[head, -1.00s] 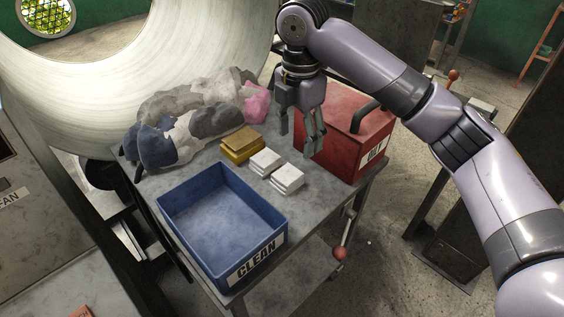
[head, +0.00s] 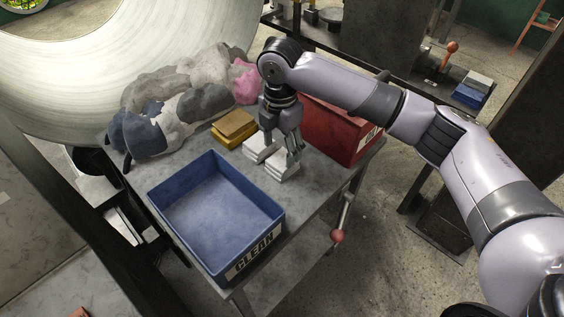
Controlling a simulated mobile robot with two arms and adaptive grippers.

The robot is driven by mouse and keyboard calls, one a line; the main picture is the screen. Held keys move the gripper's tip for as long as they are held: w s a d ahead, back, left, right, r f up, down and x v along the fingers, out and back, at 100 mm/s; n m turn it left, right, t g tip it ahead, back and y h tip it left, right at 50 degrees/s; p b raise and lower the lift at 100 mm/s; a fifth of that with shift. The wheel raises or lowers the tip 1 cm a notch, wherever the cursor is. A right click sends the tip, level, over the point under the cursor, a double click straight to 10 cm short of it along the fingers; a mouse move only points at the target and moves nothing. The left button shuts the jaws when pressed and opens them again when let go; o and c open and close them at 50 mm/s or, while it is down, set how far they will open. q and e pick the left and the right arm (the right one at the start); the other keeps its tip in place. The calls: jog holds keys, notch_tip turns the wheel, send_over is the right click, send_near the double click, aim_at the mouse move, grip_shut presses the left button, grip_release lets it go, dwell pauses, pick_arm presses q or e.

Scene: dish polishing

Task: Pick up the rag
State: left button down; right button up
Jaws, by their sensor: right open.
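My right gripper (head: 283,156) points down over the small metal table, open. Its fingers are at the two folded white cloths and partly hide them. One white cloth (head: 256,154) lies left of the fingers and the other (head: 284,173) just below them. I cannot tell whether the fingers touch either. A folded yellow cloth (head: 233,126) lies to their upper left. A heap of crumpled grey, blue and pink rags (head: 190,102) lies at the table's back left. My left gripper is not in view.
An empty blue bin (head: 216,209) labelled CLEAN stands at the table's front. A red box (head: 342,130) stands at the right behind my right arm, partly hidden. A big pale round drum (head: 80,80) rises behind the rags. A lever with a red knob (head: 337,236) sticks out at the table's right side.

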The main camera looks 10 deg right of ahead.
aim_at(282, 160)
jog(key=shift+d+f, duration=0.1)
jog(key=shift+f, duration=0.65)
notch_tip(282, 160, down, 4)
jog(key=shift+d+r+p, duration=0.1)
jog(key=shift+r+p, duration=0.15)
jog(key=shift+p, duration=0.3)
jog(key=shift+f, duration=0.25)
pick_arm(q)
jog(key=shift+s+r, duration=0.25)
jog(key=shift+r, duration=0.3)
pick_arm(e)
jog(key=shift+c, duration=0.4)
jog(key=c, duration=0.8)
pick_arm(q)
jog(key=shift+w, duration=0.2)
pick_arm(e)
jog(key=shift+c, duration=0.2)
jog(key=shift+r, duration=0.15)
